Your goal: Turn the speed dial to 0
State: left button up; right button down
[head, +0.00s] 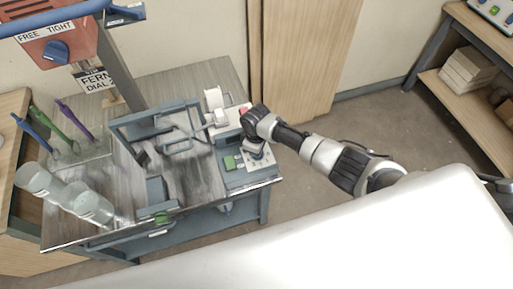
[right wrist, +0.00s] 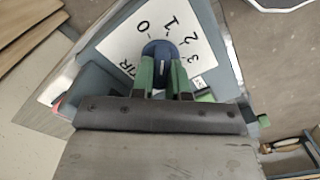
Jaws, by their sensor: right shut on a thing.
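The speed dial (right wrist: 160,52) is a round blue knob with a short white mark, in the right wrist view. It sits on a white scale plate (right wrist: 118,42) printed with 0, 1, 2, 3 and partly hidden lettering. My right gripper (right wrist: 161,72) is shut on the dial, its green fingers on either side of it. The digit 0 lies just above the dial in that view, with 1, 2 and 3 to its right. In the head view, my right gripper (head: 255,150) is over the control box (head: 250,172) and hides the dial. My left gripper is not in view.
A grey metal frame (head: 157,112) stands on the worktable (head: 105,165) left of the control box. Two clear cups (head: 90,203) and several coloured tools (head: 73,122) are at the table's left. An orange box (head: 55,38) with a blue knob hangs above.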

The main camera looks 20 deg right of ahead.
jog(key=n, duration=0.6)
jog(key=shift+a, duration=0.1)
dwell(0.6)
jog(key=c, duration=1.1)
grip_release()
jog(key=shift+r, duration=0.1)
notch_tip(320, 180, up, 11)
jog(key=shift+f, duration=0.15)
